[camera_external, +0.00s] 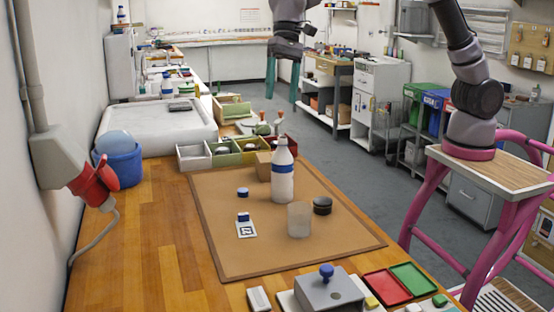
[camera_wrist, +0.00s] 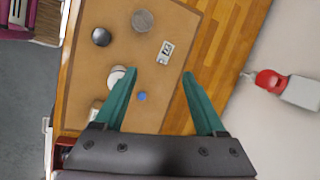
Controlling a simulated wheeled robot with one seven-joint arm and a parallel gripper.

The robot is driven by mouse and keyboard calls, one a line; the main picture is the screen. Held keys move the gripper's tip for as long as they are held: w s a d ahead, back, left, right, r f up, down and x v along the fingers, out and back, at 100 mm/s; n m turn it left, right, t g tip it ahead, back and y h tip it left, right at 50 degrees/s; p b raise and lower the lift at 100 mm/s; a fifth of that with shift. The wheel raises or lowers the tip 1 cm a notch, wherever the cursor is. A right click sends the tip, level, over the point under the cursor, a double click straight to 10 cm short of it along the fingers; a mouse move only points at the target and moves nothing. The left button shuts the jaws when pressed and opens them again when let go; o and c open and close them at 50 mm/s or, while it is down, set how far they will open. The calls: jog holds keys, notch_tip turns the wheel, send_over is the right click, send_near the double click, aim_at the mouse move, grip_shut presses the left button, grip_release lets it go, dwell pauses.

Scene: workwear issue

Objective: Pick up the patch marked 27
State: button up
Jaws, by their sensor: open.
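A small white patch (camera_external: 246,229) with dark marks lies flat on the brown mat, with blue at its far edge. In the wrist view the patch (camera_wrist: 165,52) shows dark digits that look like 27, seen sideways and small. My gripper (camera_external: 282,80) hangs high above the far end of the table, well apart from the patch. In the wrist view its teal fingers (camera_wrist: 160,73) are spread wide with nothing between them. The patch shows beyond the fingertips, unobstructed.
On the brown mat (camera_external: 225,262) stand a white bottle (camera_external: 283,181), a frosted cup (camera_external: 299,220), a dark round jar (camera_external: 322,205) and a blue cap (camera_external: 243,192). Bins (camera_external: 193,155) line its far edge. A grey box (camera_external: 328,291) and coloured trays (camera_external: 387,287) stand at the near edge.

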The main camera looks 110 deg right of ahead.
jog(key=w+d+f+m+g, duration=0.1)
jog(key=w+f+m, duration=0.1)
jog(key=w+f, duration=0.5)
jog(key=w+d+f+m+g, duration=0.1)
jog(key=w+d+f+m, duration=0.1)
jog(key=f, duration=0.9)
send_near(245, 225)
jog(key=shift+s+d+f+y, duration=0.2)
jog(key=shift+d, duration=0.25)
jog(key=shift+s+d+f+y, duration=0.15)
jog(key=shift+d+f+y, duration=0.05)
jog(key=shift+d, duration=0.25)
jog(key=shift+w+x, duration=0.15)
jog(key=shift+x, duration=1.3)
jog(key=shift+w+x, duration=0.15)
jog(key=shift+x, duration=1.35)
jog(key=shift+d, duration=0.1)
grip_shut()
